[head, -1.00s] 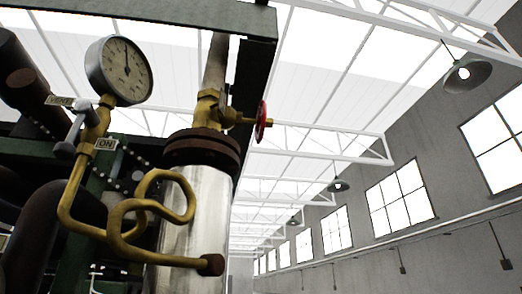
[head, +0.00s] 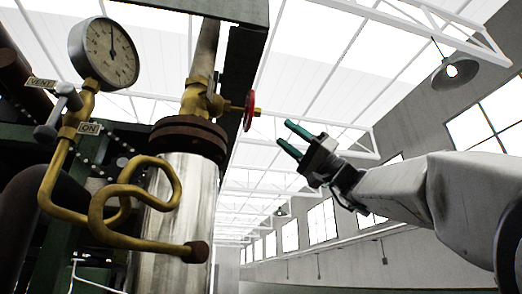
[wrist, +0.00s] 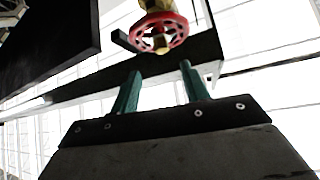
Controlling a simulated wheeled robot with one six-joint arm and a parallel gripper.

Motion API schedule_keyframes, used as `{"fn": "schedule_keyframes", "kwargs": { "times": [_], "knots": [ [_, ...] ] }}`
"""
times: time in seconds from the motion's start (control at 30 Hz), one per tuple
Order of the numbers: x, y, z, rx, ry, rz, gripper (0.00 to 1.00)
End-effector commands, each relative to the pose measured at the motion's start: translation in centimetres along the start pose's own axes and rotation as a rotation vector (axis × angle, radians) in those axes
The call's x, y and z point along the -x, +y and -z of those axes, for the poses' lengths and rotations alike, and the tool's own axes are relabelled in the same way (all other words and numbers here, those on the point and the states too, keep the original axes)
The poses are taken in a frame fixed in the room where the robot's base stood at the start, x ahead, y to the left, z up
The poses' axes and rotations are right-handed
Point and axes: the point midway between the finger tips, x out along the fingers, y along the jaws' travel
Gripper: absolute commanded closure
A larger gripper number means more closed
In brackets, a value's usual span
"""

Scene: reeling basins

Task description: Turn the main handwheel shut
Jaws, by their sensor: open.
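The red handwheel (head: 250,110) sits on the end of a brass valve (head: 202,97) above a dark flange, seen nearly edge-on in the head view. In the wrist view the red wheel (wrist: 161,33) faces me with a brass nut at its centre, near the top of the picture. My gripper (head: 290,136) is open and empty, to the right of the wheel and a little lower. Its two green fingers (wrist: 158,82) point toward the wheel in the wrist view, with a gap between them and the wheel.
A pressure gauge (head: 111,52), a lever valve tagged VENT and ON, and a curled brass pipe (head: 110,205) stand left of the steel column (head: 185,195). A dark beam (head: 247,75) runs behind and above the wheel. The air right of the wheel is clear apart from my arm.

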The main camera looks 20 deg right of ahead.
Motion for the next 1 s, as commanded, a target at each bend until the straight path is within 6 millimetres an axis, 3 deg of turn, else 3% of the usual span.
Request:
{"fn": "schedule_keyframes", "kwargs": {
  "times": [0.5,0.87,1.0],
  "knots": [
    [-7.0,-0.3,0.1,0.008,0.005,0.010,0.55],
    [-7.7,-0.3,0.1,0.008,0.006,0.008,0.55],
    [-7.7,-0.3,0.1,0.008,0.006,0.008,0.91]
  ]
}}
